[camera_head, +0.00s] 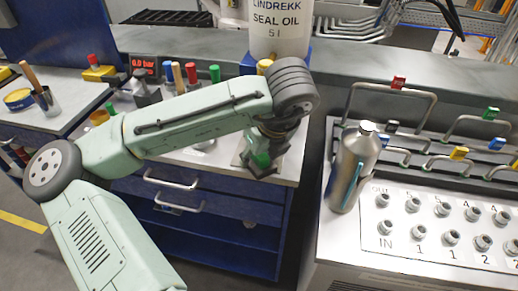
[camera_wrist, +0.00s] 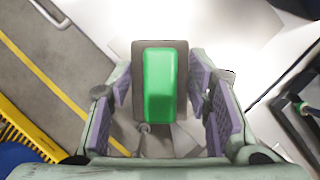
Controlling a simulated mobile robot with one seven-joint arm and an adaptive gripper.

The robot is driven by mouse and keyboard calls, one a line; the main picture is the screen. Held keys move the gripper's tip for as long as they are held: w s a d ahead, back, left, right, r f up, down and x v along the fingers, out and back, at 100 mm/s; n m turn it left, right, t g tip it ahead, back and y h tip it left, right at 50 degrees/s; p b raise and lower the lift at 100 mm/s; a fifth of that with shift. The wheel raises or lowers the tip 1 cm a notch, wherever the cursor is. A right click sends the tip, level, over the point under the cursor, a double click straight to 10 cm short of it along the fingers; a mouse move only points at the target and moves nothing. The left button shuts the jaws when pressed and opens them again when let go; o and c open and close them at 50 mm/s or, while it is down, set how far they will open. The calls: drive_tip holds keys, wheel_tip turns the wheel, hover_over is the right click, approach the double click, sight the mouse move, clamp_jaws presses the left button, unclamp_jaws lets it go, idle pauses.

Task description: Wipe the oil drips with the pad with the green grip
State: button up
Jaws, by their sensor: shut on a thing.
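The pad with the green grip (camera_wrist: 160,85) is in the wrist view, its green block on a dark grey base, between my gripper's (camera_wrist: 161,88) purple finger pads. My gripper is shut on the green grip. In the head view, my gripper (camera_head: 264,150) points down at the right end of the blue bench, near its front edge. The green grip (camera_head: 260,160) shows partly below it there. The pad is at or just above the worktop; I cannot tell whether it touches. No oil drips can be made out; the arm and pad cover part of the worktop.
A seal oil container (camera_head: 277,28) stands behind my gripper on a blue base. Several coloured-handled items and a red display (camera_head: 143,65) stand left on the bench. A metal flask (camera_head: 354,165) stands on the fitting panel (camera_head: 415,235) at right, across a gap.

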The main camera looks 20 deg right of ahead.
drive_tip(key=shift+f, duration=0.1)
drive_tip(key=shift+w+d+p, duration=0.15)
drive_tip(key=shift+w+d, duration=0.4)
drive_tip(key=shift+w, duration=0.25)
drive_tip(key=shift+w+d+p, duration=0.15)
drive_tip(key=shift+w+d, duration=0.4)
drive_tip(key=shift+w, duration=0.25)
wheel_tip(320, 180, up, 4)
drive_tip(key=shift+f+p, duration=0.25)
drive_tip(key=shift+p, duration=0.4)
drive_tip(key=shift+r, duration=1.3)
drive_tip(key=shift+r, duration=1.5)
